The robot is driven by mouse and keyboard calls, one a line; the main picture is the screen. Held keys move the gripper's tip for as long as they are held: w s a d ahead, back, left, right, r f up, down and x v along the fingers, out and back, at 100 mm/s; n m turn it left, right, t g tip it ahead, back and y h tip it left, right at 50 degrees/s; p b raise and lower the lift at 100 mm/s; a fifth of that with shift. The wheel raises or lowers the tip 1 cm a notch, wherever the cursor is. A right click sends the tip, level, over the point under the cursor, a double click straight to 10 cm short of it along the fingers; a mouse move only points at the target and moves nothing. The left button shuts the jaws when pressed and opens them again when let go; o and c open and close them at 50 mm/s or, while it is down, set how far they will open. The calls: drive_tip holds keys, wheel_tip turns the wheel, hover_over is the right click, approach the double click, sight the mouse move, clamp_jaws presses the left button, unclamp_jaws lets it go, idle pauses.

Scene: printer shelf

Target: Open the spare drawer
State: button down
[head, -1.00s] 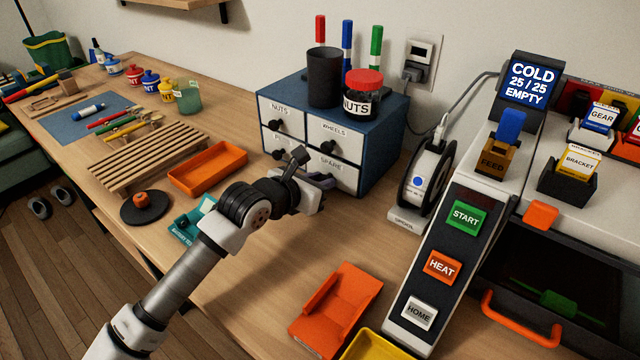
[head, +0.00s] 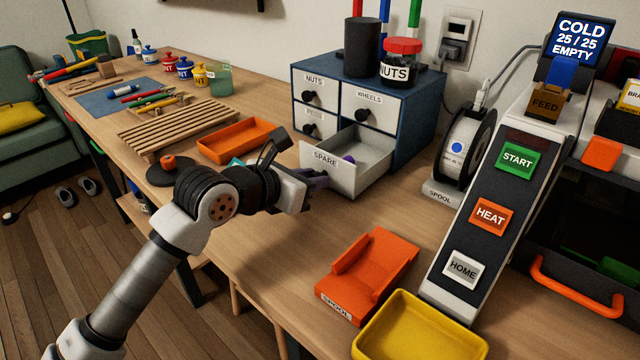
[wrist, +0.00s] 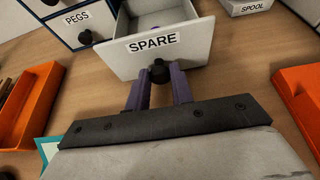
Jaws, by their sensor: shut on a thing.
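The spare drawer (head: 345,172) is the lower right drawer of a blue cabinet (head: 408,125). It is pulled well out, and its pale interior shows with a small purple thing (head: 348,159) inside, partly hidden. In the wrist view its labelled front (wrist: 165,50) faces me with a dark round knob (wrist: 159,72). My gripper (head: 318,179) is at the drawer front. In the wrist view its two purple fingers (wrist: 160,88) stand on either side of the knob, shut on it.
A dark cup (head: 361,48) and a red-lidded nuts jar (head: 401,62) stand on the cabinet. An orange tray (head: 240,140) lies left of the drawer. An orange spool holder (head: 366,268) and a yellow tray (head: 420,330) lie in front. Bare table lies between.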

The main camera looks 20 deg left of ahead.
drive_tip(key=shift+s+a, duration=0.1)
drive_tip(key=c, duration=1.3)
unclamp_jaws()
drive_tip(key=shift+o, duration=0.2)
